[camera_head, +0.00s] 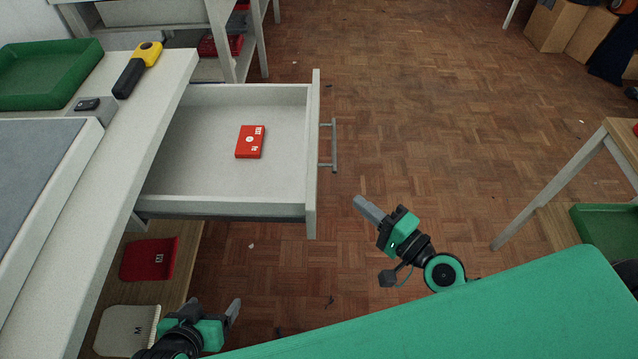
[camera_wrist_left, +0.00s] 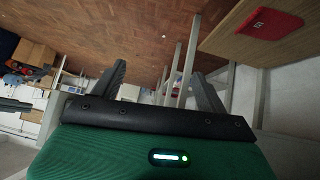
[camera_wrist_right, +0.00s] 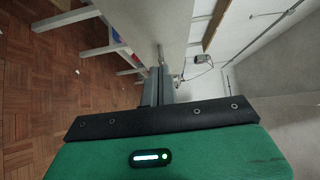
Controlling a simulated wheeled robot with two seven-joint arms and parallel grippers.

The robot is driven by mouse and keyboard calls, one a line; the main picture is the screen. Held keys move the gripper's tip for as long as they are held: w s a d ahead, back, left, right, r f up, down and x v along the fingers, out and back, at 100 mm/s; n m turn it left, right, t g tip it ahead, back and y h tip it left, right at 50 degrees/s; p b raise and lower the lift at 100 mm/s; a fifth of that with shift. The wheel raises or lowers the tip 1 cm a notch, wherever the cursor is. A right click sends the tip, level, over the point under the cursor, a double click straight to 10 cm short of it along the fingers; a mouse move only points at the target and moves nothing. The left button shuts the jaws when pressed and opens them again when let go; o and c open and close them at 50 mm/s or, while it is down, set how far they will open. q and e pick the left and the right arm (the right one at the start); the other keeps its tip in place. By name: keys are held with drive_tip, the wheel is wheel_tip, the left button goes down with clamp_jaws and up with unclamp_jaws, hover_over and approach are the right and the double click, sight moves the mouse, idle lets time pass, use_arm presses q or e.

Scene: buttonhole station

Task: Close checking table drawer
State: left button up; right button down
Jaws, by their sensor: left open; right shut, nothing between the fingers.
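The checking table drawer (camera_head: 190,190) is pulled out to the right from under the pale table (camera_head: 120,165). A red box (camera_head: 250,142) lies inside it. The drawer front carries a grey bar handle (camera_head: 334,145) on its outer side. My right gripper (camera_head: 366,208) is shut and empty, in front of the drawer front and below the handle in the picture, apart from both. Its closed fingers (camera_wrist_right: 156,88) also show in the right wrist view. My left gripper (camera_head: 213,306) is open and empty, low beside the table; its spread fingers (camera_wrist_left: 160,86) show in the left wrist view.
A green tray (camera_head: 50,72) and a yellow-and-black tool (camera_head: 137,70) are on the tabletop. A red item (camera_head: 149,260) and a pale item (camera_head: 127,331) lie on the lower shelf. Another table (camera_head: 560,180) stands at the right.

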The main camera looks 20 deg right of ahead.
use_arm(q)
drive_tip(key=s+a+r+g+y+p, duration=0.1)
drive_tip(key=s+a+g+y+p, duration=0.1)
drive_tip(key=a, duration=0.3)
drive_tip(key=shift+s+r+n+g, duration=0.2)
drive_tip(key=shift+s+n+g, duration=0.1)
drive_tip(key=shift+s+g, duration=0.55)
use_arm(e)
drive_tip(key=x, duration=1)
use_arm(q)
drive_tip(key=shift+a+p, duration=0.15)
drive_tip(key=shift+p, duration=0.15)
